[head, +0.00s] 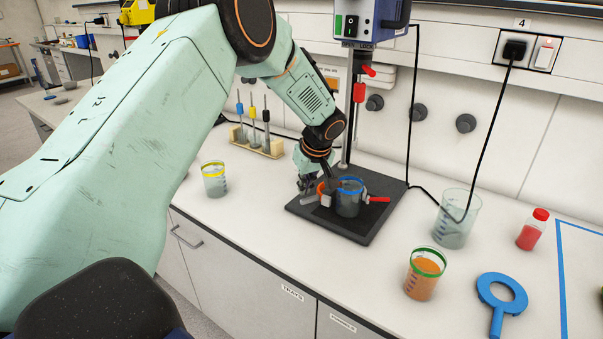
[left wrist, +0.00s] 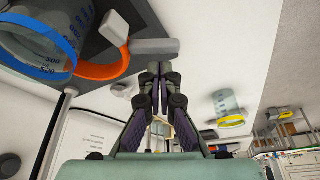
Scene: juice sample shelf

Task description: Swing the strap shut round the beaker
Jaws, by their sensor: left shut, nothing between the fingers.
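The beaker (head: 348,203) with a blue rim stands upright on the dark base plate of a stand. It shows at the upper left of the left wrist view (left wrist: 38,48). The orange strap (left wrist: 110,68) curves out beside the beaker, with a grey bar (left wrist: 155,47) at its outer side. In the head view the strap (head: 321,187) is partly hidden by my gripper. My left gripper (head: 308,184) is shut and empty on the left side of the beaker. Its fingertips (left wrist: 158,70) are close to the grey bar; I cannot tell whether they touch. My right gripper is not in view.
The stand's pole (head: 350,120) rises behind the beaker. A yellow-rimmed beaker (head: 214,181) stands left, and an empty beaker (head: 452,225), an orange-filled beaker (head: 422,279) and a red bottle (head: 532,232) stand right. A blue ring tool (head: 484,290) lies near the front.

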